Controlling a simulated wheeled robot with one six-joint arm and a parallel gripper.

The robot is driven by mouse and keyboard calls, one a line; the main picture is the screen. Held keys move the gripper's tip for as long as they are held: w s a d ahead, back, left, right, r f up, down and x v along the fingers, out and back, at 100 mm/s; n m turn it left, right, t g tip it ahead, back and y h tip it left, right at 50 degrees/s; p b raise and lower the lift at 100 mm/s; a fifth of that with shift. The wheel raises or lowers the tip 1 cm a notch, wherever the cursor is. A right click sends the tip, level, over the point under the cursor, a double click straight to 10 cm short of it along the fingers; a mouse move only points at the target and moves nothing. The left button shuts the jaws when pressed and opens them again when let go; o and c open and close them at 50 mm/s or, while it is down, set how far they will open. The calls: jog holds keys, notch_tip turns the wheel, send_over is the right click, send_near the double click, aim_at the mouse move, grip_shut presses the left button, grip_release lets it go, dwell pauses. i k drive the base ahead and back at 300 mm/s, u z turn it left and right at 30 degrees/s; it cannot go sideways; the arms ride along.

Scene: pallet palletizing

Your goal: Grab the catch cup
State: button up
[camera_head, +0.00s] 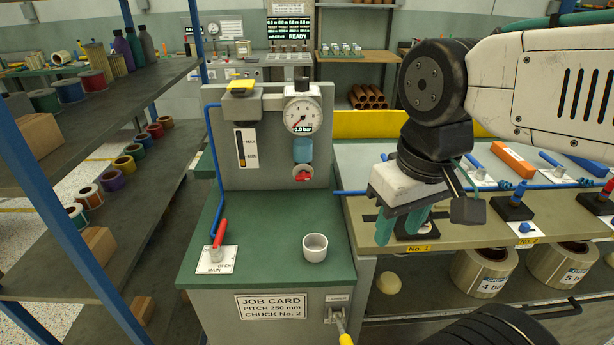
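The catch cup, a small white open-topped cup (315,250), stands upright on the green top of the job-card cabinet (270,272), right of the red-handled main valve. My gripper (401,228) hangs to the right of the cup and apart from it, over the front left part of the neighbouring bench. Its two teal fingers point down with a gap between them, and I see nothing held.
A grey panel with a pressure gauge (303,118) rises behind the cup. The red-handled main valve (219,236) and a blue pipe stand to its left. The bench at right carries fixtures with blue and red handles (514,202). The green top around the cup is clear.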

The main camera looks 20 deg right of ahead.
aim_at(315, 244)
jog(key=u, duration=0.05)
jog(key=k, duration=0.5)
jog(key=z, duration=2.5)
jog(key=k, duration=1.5)
jog(key=u, duration=0.8)
jog(key=i, duration=0.5)
jog(key=z, duration=0.1)
